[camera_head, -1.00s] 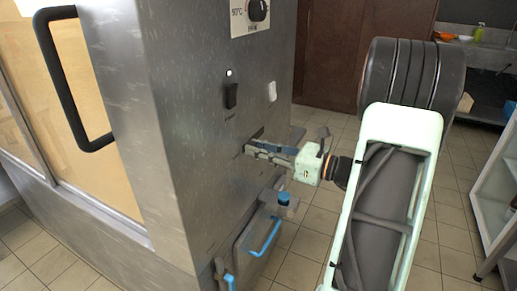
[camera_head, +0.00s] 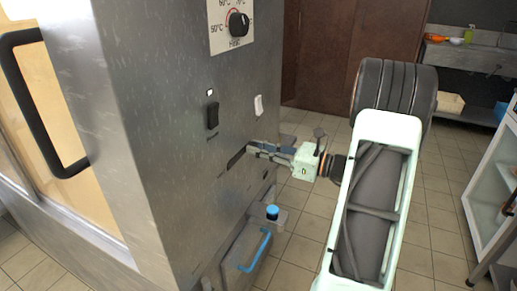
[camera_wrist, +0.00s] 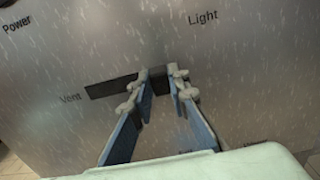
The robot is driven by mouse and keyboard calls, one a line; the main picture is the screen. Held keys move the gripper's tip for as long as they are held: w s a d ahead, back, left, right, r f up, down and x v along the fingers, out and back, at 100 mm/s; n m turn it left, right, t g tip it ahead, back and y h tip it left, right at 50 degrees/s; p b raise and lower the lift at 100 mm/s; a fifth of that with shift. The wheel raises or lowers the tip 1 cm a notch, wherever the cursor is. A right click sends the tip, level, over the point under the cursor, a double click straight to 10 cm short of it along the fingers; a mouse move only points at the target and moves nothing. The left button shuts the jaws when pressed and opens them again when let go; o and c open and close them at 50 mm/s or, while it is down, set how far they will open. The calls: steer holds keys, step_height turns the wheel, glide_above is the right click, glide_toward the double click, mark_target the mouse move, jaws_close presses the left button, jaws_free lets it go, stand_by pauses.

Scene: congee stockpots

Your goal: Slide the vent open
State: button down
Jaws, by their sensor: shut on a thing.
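The vent is a dark narrow slot (camera_wrist: 108,88) beside the printed word "Vent" on the steel panel. It also shows in the head view (camera_head: 236,160), to the left of my fingertips. My gripper (camera_wrist: 162,75) reaches the panel at the slot's right part, with one finger on each side of the small dark vent slider (camera_wrist: 160,84). It is shut on this slider, which is mostly hidden between the fingers. In the head view my gripper (camera_head: 254,149) comes in from the right.
A black power switch (camera_head: 212,115), a pale light switch (camera_head: 258,105) and a heat dial (camera_head: 238,24) sit above on the panel. A blue-handled drawer or tray (camera_head: 255,250) and a blue-topped part (camera_head: 272,212) lie below. Tiled floor is free to the right.

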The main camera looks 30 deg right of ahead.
steer(key=c, duration=1.8)
jaws_free()
steer(key=shift+w+d, duration=0.15)
steer(key=shift+d, duration=0.05)
steer(key=shift+c, duration=0.2)
steer(key=v, duration=1.2)
